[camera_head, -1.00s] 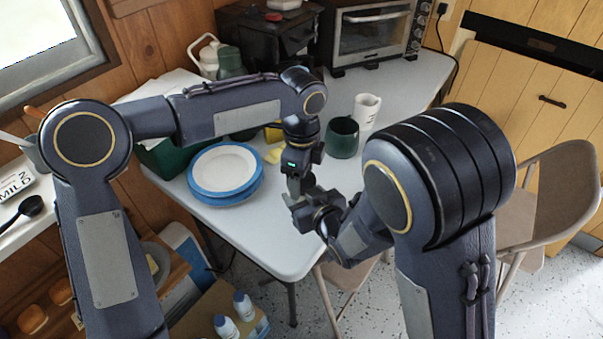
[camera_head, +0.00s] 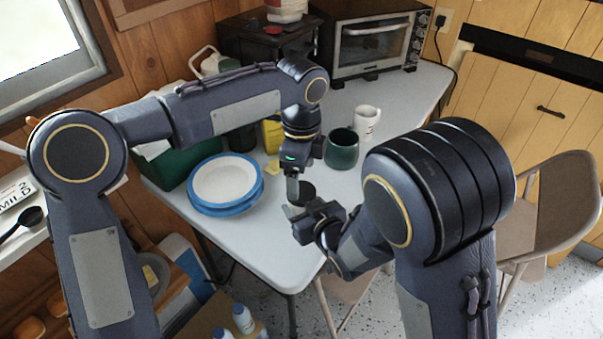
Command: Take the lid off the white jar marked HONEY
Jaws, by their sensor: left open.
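I cannot read the word HONEY on anything in view. A dark round top (camera_head: 307,194), perhaps a lid, shows at the near end of the table between my two grippers; what is under it is hidden. My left gripper (camera_head: 293,192) points down, open, at this dark top, overlapping its left side in the picture; I cannot tell if they touch. My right gripper (camera_head: 292,212) is just in front of and below it, seen from behind, and its jaws are unclear.
On the white table (camera_head: 235,237) stand blue-rimmed plates (camera_head: 213,207), a green mug (camera_head: 342,150), a white mug (camera_head: 367,122) and a yellow item (camera_head: 272,136). A toaster oven (camera_head: 372,42) is at the back. A chair (camera_head: 556,205) stands right.

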